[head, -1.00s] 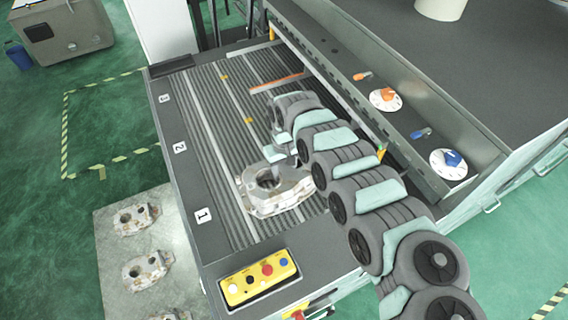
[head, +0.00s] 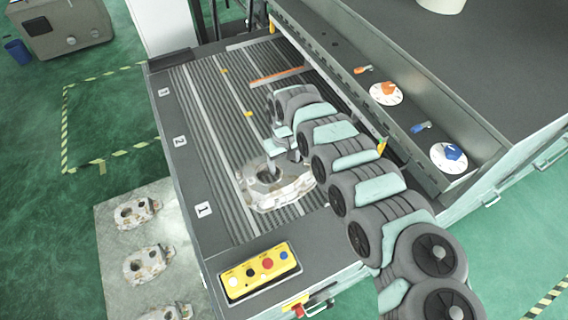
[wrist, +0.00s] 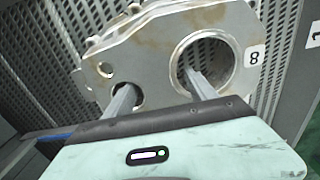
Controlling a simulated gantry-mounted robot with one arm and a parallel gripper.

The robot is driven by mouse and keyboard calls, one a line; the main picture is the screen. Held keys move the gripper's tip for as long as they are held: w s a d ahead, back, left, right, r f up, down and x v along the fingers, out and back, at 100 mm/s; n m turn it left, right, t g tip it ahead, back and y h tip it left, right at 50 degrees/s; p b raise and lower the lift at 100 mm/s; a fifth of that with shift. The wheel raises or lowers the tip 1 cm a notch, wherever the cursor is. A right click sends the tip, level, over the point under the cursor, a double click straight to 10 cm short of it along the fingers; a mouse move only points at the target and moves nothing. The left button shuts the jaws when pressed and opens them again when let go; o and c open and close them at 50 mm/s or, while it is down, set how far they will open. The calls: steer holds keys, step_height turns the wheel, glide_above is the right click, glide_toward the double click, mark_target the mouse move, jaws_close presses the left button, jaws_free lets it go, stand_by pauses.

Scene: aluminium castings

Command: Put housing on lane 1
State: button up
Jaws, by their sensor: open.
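The housing (head: 292,190) is a pale, brown-stained casting on the ribbed bed (head: 215,130), near the plate marked 1 (head: 203,209). My gripper (head: 272,172) is open over it, with a finger showing at its opening. In the wrist view the housing (wrist: 150,45) has a large round bore, a smaller hole and a label reading 8. The fingers of my gripper (wrist: 158,85) are spread apart: the right one reaches into or over the large bore, the left one at the smaller hole. Finger depth and contact cannot be told.
Plates marked 2 (head: 180,141) and 3 (head: 163,92) line the bed's left edge. An orange bar (head: 277,75) lies at the far end. A yellow button box (head: 260,272) sits at the near edge. Several similar castings stand on a floor plate (head: 110,255) at the left.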

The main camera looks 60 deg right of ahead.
mark_target(284, 163)
step_height(284, 163, up, 12)
steer(key=b, duration=0.2)
steer(key=shift+b, duration=0.35)
